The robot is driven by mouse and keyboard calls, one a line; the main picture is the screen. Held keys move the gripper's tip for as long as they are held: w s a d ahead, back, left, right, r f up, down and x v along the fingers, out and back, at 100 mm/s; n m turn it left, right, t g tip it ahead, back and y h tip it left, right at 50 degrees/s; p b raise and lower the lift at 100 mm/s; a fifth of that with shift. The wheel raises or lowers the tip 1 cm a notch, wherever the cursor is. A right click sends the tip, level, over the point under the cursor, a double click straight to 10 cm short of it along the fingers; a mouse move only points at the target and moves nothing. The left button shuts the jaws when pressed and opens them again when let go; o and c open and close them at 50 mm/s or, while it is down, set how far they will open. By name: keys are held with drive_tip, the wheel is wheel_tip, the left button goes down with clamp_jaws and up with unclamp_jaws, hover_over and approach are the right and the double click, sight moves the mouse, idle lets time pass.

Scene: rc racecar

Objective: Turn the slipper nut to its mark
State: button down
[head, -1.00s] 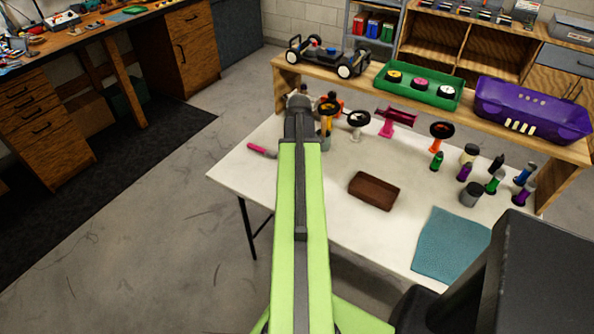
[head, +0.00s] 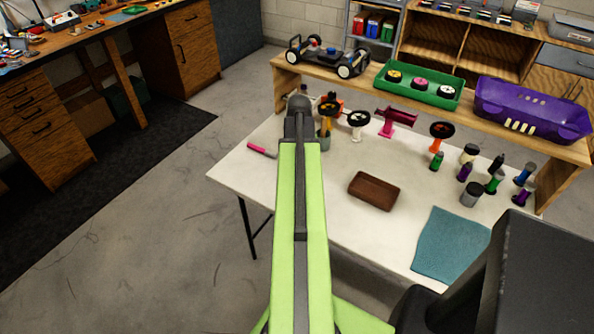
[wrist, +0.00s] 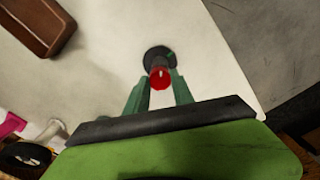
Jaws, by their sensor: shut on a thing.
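The slipper nut (wrist: 161,78) is a small round red part with a pale mark on its face, seen in the wrist view. It sits on a dark round base (wrist: 157,55) on the white table. My gripper (wrist: 159,87) has its two teal fingers on either side of the red nut, shut on it. I cannot tell from the view how the pale mark lines up with any mark on the base. In the head view my own arm hides the nut and the fingers.
A brown tray (head: 374,191) lies mid-table. A blue-green cloth (head: 452,245) is at the front right. Several bottles stand at the right. A pink-handled tool (head: 262,151) lies at the left. A raised wooden shelf (head: 420,111) holds a car chassis (head: 328,57), green tray (head: 418,86) and purple body (head: 532,109).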

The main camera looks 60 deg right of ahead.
drive_tip(key=shift+m, duration=1.1)
drive_tip(key=m, duration=0.3)
drive_tip(key=shift+m, duration=0.3)
drive_tip(key=c, duration=1.2)
unclamp_jaws()
drive_tip(key=shift+o, duration=0.2)
drive_tip(key=shift+r, duration=0.1)
wheel_tip(320, 180, up, 6)
drive_tip(key=p, duration=0.6)
